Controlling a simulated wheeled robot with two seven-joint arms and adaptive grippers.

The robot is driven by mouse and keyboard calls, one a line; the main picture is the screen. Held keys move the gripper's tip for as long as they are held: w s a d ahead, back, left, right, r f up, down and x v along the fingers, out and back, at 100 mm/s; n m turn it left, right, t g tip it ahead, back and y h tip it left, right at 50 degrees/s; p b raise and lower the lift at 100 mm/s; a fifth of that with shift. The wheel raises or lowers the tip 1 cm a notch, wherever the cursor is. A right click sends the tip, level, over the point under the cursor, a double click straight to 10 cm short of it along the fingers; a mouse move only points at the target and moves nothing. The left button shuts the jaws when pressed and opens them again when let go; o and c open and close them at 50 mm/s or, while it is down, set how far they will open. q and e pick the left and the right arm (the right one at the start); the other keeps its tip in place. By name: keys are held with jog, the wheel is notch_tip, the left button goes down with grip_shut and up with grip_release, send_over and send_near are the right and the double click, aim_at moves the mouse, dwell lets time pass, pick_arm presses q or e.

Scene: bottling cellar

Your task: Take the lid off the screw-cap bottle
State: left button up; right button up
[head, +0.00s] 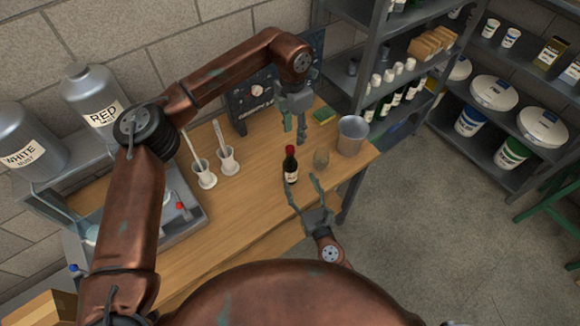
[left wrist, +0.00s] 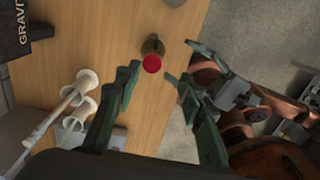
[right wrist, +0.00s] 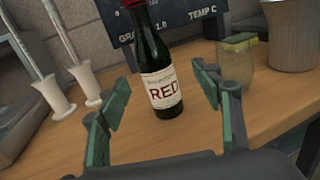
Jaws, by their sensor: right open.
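The screw-cap bottle is dark with a white RED label (head: 290,172) and stands upright on the wooden bench. Its red lid (head: 290,149) is on; it also shows from above in the left wrist view (left wrist: 152,64). My left gripper (head: 295,129) is open and empty, above and behind the bottle in the head view. In the left wrist view the lid lies ahead, between the lines of its fingers. My right gripper (head: 303,190) is open and empty, low in front of the bottle. In the right wrist view the bottle (right wrist: 157,70) stands ahead between its fingers, apart from them.
A glass (head: 321,159) and a metal bucket (head: 352,136) stand right of the bottle. A sponge (head: 324,115) lies behind. A dark panel (head: 250,98) stands at the wall. The bench front edge is close to the bottle.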

aim_at(293, 173)
jog(key=shift+w+a+f, duration=0.1)
jog(key=shift+w+a, duration=0.1)
jog(key=shift+a, duration=0.15)
jog(key=x, duration=0.7)
jog(key=shift+w+a, duration=0.15)
jog(key=shift+a, duration=0.1)
grip_shut()
dwell(0.3)
